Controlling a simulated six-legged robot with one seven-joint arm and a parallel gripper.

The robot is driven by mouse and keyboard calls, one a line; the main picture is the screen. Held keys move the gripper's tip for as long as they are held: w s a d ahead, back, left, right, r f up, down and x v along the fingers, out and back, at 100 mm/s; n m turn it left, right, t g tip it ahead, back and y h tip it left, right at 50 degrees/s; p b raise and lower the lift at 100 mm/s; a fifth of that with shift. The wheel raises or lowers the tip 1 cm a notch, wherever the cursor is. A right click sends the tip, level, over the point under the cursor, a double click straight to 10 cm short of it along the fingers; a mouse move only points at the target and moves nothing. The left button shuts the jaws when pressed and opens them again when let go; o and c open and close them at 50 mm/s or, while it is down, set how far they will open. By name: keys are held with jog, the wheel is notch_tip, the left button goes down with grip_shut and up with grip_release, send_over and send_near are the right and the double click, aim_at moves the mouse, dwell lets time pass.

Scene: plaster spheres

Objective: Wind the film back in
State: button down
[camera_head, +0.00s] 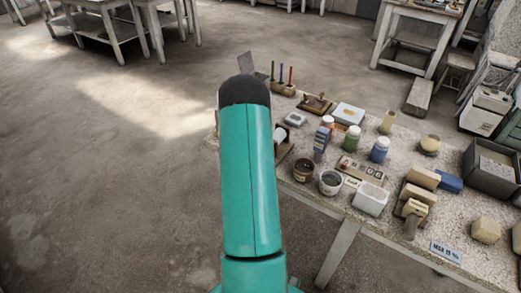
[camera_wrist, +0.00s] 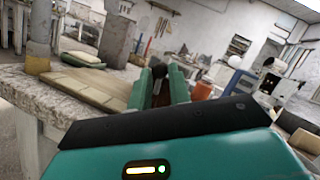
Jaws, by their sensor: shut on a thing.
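My gripper (camera_wrist: 159,80) shows in the wrist view with its two green fingers closed on a small dark rounded piece (camera_wrist: 158,68). What this piece belongs to is mostly hidden by the fingers. In the head view my teal arm covers the gripper and the table's left end. Just right of the arm, a white roll-like part (camera_head: 280,134) and a brown wooden part (camera_head: 284,148) show partly. I cannot make out the film itself in either view.
The speckled table (camera_head: 330,205) holds a rack of coloured sticks (camera_head: 283,88), a blue jar (camera_head: 380,150), a green jar (camera_head: 351,139), a white tub (camera_head: 370,198), wooden blocks (camera_head: 423,179) and a grey bin (camera_head: 493,167). The floor (camera_head: 110,190) at left is clear.

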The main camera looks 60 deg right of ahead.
jog(key=c, duration=1.6)
grip_release()
jog(key=shift+a, duration=0.1)
jog(key=v, duration=1.3)
jog(key=shift+a+f, duration=0.2)
jog(key=shift+a, duration=0.1)
